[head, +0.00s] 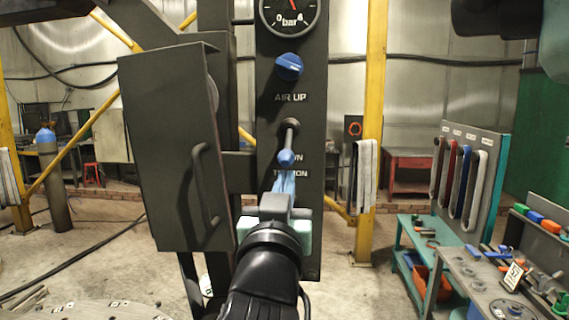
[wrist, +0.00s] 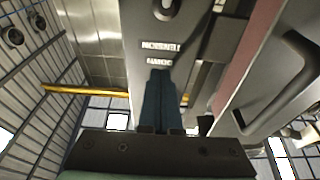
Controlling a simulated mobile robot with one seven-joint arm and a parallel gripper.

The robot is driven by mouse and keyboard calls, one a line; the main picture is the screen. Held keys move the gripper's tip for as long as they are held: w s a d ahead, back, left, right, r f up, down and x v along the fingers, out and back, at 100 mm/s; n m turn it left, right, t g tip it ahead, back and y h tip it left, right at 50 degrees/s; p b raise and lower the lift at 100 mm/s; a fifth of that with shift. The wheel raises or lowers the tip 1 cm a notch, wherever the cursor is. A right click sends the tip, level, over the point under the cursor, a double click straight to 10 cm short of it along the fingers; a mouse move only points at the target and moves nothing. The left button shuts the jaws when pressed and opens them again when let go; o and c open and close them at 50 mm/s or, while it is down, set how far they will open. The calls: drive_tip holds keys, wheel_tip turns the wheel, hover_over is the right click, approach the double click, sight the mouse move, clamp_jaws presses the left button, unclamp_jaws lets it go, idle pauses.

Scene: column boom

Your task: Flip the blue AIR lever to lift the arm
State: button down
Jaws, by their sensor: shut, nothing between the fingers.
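A dark upright panel (head: 305,220) carries a blue knob-like control (head: 289,67) above the words AIR UP. Below those words, a grey lever (head: 291,135) with a blue tip (head: 286,158) hangs down. I cannot tell for certain which of the two is the AIR lever. My gripper (head: 284,176) is shut and empty, its blue fingers pointing up just below the blue tip. Whether they touch it is unclear. In the wrist view, the shut fingers (wrist: 160,75) lie in front of the panel, near a partly hidden label (wrist: 160,47).
A pressure gauge (head: 290,12) tops the panel. A dark box with a handle (head: 170,150) stands close on the left. A yellow post (head: 370,130) rises to the right. A teal bench (head: 415,235) and a tool-covered table (head: 480,285) stand at the right.

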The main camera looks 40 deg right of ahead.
drive_tip(key=shift+r, duration=0.1)
idle(0.3)
drive_tip(key=shift+r+p, duration=2.65)
drive_tip(key=shift+r, duration=0.7)
drive_tip(key=shift+s+a+f+b, duration=0.5)
drive_tip(key=shift+a+f+b, duration=0.1)
drive_tip(key=shift+f+b, duration=0.3)
drive_tip(key=shift+s+a+f+b, duration=0.45)
drive_tip(key=shift+a+f+b, duration=0.1)
drive_tip(key=shift+f+b, duration=0.3)
drive_tip(key=shift+r, duration=0.1)
drive_tip(key=shift+a, duration=0.1)
drive_tip(key=b, duration=0.2)
approach(285, 155)
drive_tip(key=shift+a+r, duration=0.15)
drive_tip(key=shift+r, duration=0.65)
